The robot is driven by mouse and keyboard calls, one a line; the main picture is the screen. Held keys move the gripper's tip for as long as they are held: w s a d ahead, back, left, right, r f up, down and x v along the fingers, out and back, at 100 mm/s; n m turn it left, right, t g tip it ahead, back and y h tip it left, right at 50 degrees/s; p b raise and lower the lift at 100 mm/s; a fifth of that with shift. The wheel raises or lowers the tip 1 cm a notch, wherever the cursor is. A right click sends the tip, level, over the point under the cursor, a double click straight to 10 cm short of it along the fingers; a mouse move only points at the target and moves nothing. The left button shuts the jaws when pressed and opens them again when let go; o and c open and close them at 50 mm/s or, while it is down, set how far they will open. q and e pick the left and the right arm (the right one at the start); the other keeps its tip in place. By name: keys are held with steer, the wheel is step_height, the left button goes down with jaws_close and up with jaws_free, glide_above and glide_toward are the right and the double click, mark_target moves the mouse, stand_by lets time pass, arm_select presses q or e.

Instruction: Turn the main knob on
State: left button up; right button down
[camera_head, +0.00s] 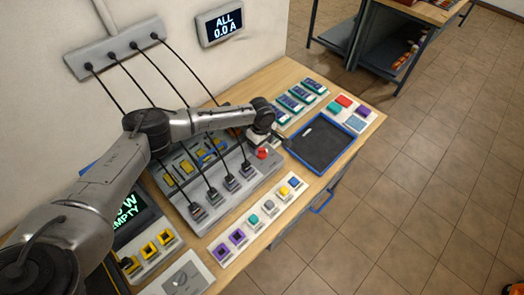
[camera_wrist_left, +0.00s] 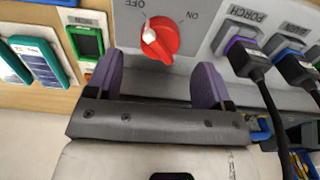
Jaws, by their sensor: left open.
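The main knob is a red rotary knob (camera_head: 262,153) at the right end of the grey panel in the head view. In the left wrist view the red knob (camera_wrist_left: 162,44) has its white mark on the side towards the OFF label (camera_wrist_left: 133,4); the ON label (camera_wrist_left: 190,17) is on the other side. My left gripper (camera_head: 279,139) is just beside and above the knob. In the left wrist view my left gripper (camera_wrist_left: 156,72) is open and empty, its two purple fingers apart, with the knob just beyond the gap. My right gripper is not in view.
Black cables run from a wall strip (camera_head: 115,47) to plugs (camera_head: 230,183) on the panel, beneath my left arm. A wall display (camera_head: 220,22) reads ALL 0.0 A. A dark tray (camera_head: 322,145) lies right of the knob. Battery modules (camera_head: 296,98) lie behind it.

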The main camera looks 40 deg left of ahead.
mark_target(262, 150)
arm_select(q)
steer(key=shift+f, duration=2.35)
steer(key=shift+c, duration=0.3)
